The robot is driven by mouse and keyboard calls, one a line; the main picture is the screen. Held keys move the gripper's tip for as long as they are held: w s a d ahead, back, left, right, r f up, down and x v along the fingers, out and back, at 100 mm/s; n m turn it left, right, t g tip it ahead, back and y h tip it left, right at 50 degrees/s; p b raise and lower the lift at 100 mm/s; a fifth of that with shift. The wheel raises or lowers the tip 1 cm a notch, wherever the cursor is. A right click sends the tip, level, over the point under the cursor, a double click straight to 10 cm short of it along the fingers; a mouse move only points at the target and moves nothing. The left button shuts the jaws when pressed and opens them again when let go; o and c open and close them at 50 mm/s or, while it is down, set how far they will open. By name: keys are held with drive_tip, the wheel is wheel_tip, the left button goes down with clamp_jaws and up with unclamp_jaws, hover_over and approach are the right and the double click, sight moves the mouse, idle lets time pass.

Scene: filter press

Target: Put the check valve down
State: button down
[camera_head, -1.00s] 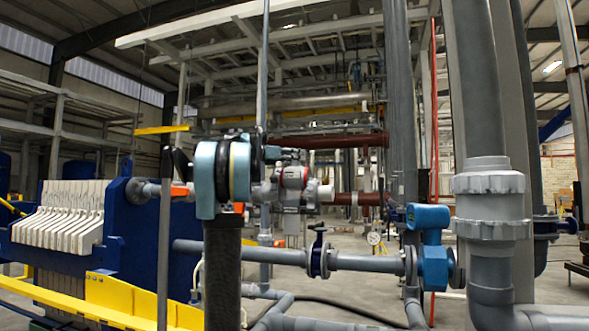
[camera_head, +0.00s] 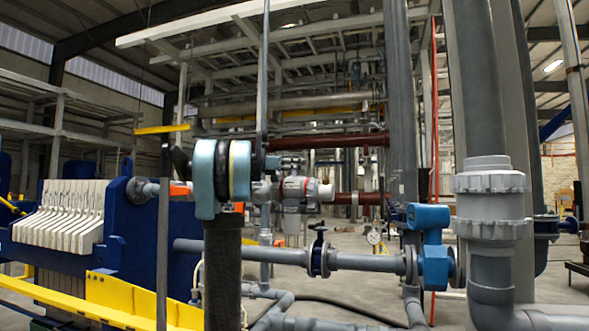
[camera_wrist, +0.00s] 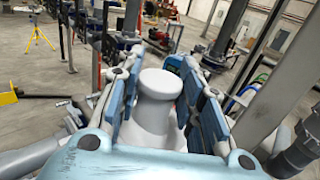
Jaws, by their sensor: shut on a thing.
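The check valve is a pale grey-white, rounded body with a narrower round end. In the wrist view the check valve (camera_wrist: 158,112) sits between the blue-padded fingers of my gripper (camera_wrist: 160,85), which is shut on it. The finger pads flank it left and right, and its lower part is hidden by the wrist housing.
A horizontal grey pipe (camera_head: 370,263) with a dark-blue flanged valve (camera_head: 320,256) runs below the held valve. A blue device (camera_head: 433,250) and a thick grey vertical pipe (camera_head: 490,205) stand at right. A blue filter press (camera_head: 140,245) with a yellow rail (camera_head: 115,295) stands at left.

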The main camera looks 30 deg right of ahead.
drive_tip(key=shift+f, duration=0.1)
drive_tip(key=c, duration=1.1)
unclamp_jaws()
drive_tip(key=shift+r, duration=0.3)
drive_tip(key=shift+a+r, duration=0.15)
drive_tip(key=shift+r, duration=0.2)
drive_tip(key=a, duration=1.1)
drive_tip(key=shift+w+a, duration=0.35)
drive_tip(key=shift+w, duration=0.1)
